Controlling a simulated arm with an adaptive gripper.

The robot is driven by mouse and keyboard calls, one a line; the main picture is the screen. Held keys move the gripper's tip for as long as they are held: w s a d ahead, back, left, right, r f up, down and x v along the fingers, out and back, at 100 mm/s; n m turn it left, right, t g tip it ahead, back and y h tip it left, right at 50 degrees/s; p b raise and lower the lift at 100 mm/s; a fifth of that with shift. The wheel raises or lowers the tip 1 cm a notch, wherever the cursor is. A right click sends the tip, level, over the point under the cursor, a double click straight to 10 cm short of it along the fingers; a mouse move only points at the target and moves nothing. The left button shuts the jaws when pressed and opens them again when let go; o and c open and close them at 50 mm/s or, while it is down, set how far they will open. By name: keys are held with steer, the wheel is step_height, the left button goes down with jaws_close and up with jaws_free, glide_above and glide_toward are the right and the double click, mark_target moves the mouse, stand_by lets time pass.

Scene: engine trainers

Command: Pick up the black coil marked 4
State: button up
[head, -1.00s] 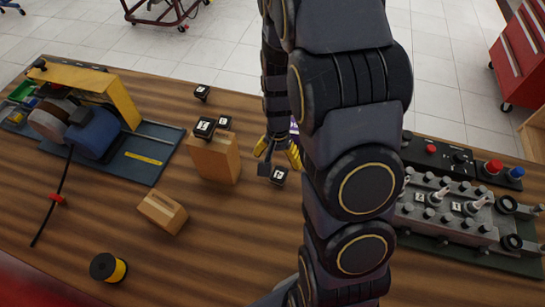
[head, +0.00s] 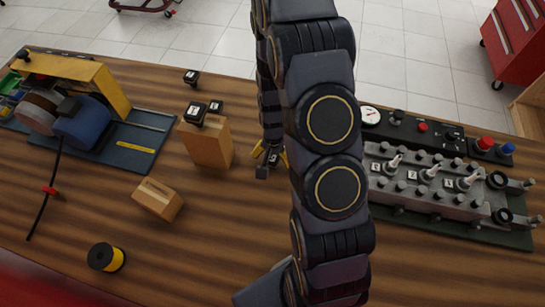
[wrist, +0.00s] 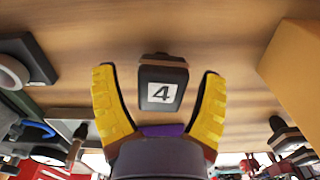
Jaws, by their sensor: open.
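The black coil marked 4 (wrist: 162,88) lies on the wooden table, its white label facing the wrist camera. My gripper (wrist: 158,75) is open, with one yellow finger on each side of the coil. In the wrist view gaps show between the coil and both fingers. In the head view the coil (head: 274,160) is small and partly hidden by my gripper and arm, and the label is hard to read there.
An engine head (head: 430,185) stands right.

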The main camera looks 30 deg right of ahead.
steer(key=c, duration=1.2)
steer(key=shift+r, duration=0.1)
